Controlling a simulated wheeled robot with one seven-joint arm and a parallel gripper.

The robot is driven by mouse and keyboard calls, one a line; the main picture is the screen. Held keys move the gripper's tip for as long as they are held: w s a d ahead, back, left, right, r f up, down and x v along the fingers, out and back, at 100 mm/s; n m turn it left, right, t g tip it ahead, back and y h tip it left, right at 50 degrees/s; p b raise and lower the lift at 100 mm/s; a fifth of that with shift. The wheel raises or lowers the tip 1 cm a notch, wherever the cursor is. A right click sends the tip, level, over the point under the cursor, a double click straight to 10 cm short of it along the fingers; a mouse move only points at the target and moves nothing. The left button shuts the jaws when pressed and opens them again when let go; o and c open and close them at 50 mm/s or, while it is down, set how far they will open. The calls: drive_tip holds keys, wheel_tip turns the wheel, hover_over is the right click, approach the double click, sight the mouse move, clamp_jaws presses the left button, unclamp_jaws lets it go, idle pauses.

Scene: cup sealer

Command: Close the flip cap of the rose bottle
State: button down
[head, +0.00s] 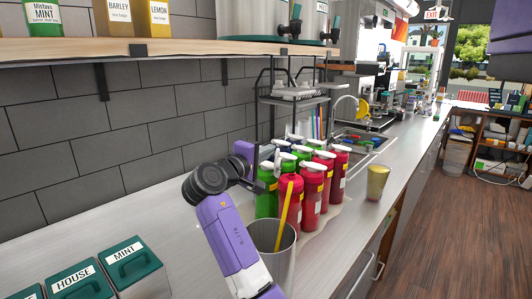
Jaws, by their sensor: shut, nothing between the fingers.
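Several squeeze bottles stand in a tight group on the counter. Red to pink ones fill the front and right, including a front bottle (287,207) and one on the right (338,172); a green bottle (267,192) stands at the left. Their labels are too small to read, so I cannot tell which is the rose bottle. White flip caps (313,166) top the bottles; some look raised, but the rose one's cap state is unclear. My gripper (255,168) is shut and empty, at the left edge of the group near the green bottle; its fingertips are hard to make out.
A grey cup (270,262) with a yellow stick (284,218) stands in front of the bottles. A gold cup (377,182) stands to the right. A wire rack (292,92) and sink (360,138) lie behind. Green-lidded boxes (134,268) sit at lower left; a shelf (160,47) overhangs.

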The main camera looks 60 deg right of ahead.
drive_tip(key=s+m, duration=0.1)
drive_tip(key=s+m+y+b, duration=0.1)
drive_tip(key=m, duration=0.1)
drive_tip(key=shift+s+d+r, duration=0.2)
drive_tip(key=shift+s, duration=0.2)
drive_tip(key=s+m, duration=0.1)
drive_tip(key=s+m+t, duration=0.1)
drive_tip(key=shift+d+f+m+b, duration=0.15)
drive_tip(key=shift+m+b, duration=0.25)
drive_tip(key=s+m, duration=0.1)
drive_tip(key=s+f+m+y+b, duration=0.1)
drive_tip(key=shift+s+d+m+t, duration=0.2)
drive_tip(key=shift+s+m+t, duration=0.05)
drive_tip(key=shift+m+t, duration=0.15)
drive_tip(key=shift+s+d+f+m+t+b, duration=0.15)
drive_tip(key=shift+s+f+m+t+b, duration=0.35)
drive_tip(key=shift+s+m+b, duration=0.5)
drive_tip(key=shift+w, duration=0.15)
